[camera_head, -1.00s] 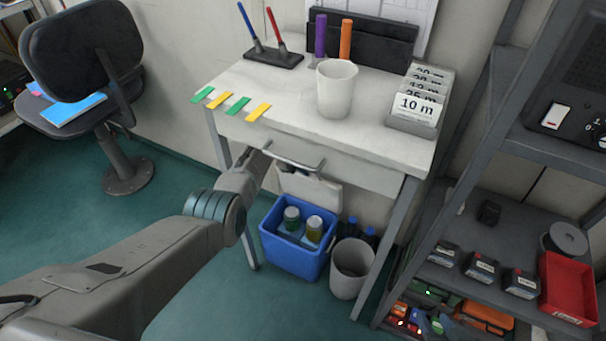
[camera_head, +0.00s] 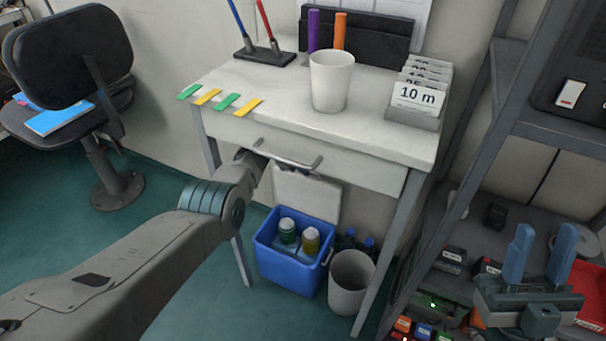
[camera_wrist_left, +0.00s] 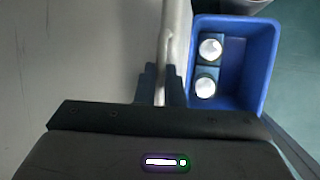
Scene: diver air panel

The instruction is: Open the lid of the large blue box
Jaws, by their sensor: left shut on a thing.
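The large blue box (camera_head: 290,270) stands on the floor under the white desk, with bottles with pale caps inside. Its pale lid (camera_head: 308,196) stands up at the back of the box, and the box's opening is uncovered. In the left wrist view the blue box (camera_wrist_left: 262,60) is right of the fingers, and the lid (camera_wrist_left: 176,40) shows nearly edge-on. My left gripper (camera_wrist_left: 160,82) is shut on the lid's edge; in the head view its fingers are hard to make out behind the wrist. My right gripper (camera_head: 538,255) is open and empty at the lower right.
The desk drawer with its handle (camera_head: 288,157) is close above the lid and my left wrist. A grey bin (camera_head: 350,283) and dark bottles (camera_head: 358,243) stand right of the box. A shelf rack (camera_head: 465,240) is at the right.

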